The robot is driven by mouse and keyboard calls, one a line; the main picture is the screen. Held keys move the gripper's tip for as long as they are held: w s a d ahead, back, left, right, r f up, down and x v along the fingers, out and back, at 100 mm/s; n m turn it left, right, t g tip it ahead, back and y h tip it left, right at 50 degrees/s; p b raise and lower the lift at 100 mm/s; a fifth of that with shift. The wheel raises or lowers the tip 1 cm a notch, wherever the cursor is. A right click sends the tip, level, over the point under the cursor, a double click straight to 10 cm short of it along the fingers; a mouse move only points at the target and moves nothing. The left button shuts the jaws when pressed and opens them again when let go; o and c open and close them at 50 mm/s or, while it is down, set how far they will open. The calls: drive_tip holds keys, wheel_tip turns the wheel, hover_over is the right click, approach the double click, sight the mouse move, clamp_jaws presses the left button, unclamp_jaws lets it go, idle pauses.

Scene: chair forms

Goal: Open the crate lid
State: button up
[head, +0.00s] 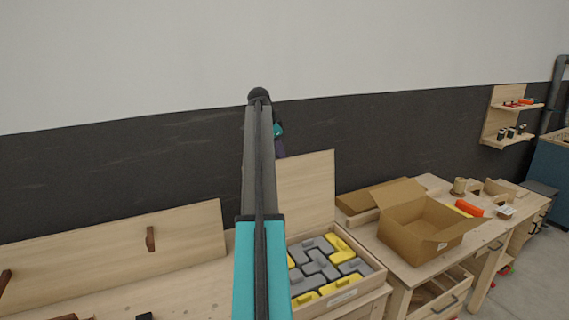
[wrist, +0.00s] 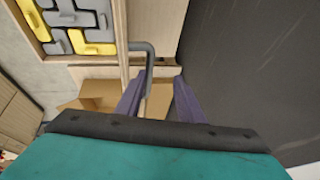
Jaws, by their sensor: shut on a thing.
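The crate (head: 345,298) stands on the workbench, with grey and yellow blocks inside. Its light wooden lid (head: 312,190) stands roughly upright at the crate's back, so the crate is open on top. The lid also shows in the wrist view (wrist: 158,25), with a grey bent handle (wrist: 149,60) on it. My gripper (wrist: 163,84) has its purple fingers around the handle and is shut on it. In the head view only a bit of my gripper (head: 280,147) shows, behind my arm, which hides part of the lid and crate.
An open cardboard box (head: 410,235) stands on the bench right of the crate. Beyond it are an orange block (head: 469,209) and small wooden items. A dark wall panel (head: 400,135) runs close behind the lid. Another wooden board with a brown handle (head: 150,239) stands at left.

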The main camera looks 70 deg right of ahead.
drive_tip(key=s+p+v, duration=0.1)
drive_tip(key=v, duration=0.9)
drive_tip(key=shift+w+a, duration=0.15)
drive_tip(key=shift+w, duration=0.05)
drive_tip(key=shift+a, duration=0.15)
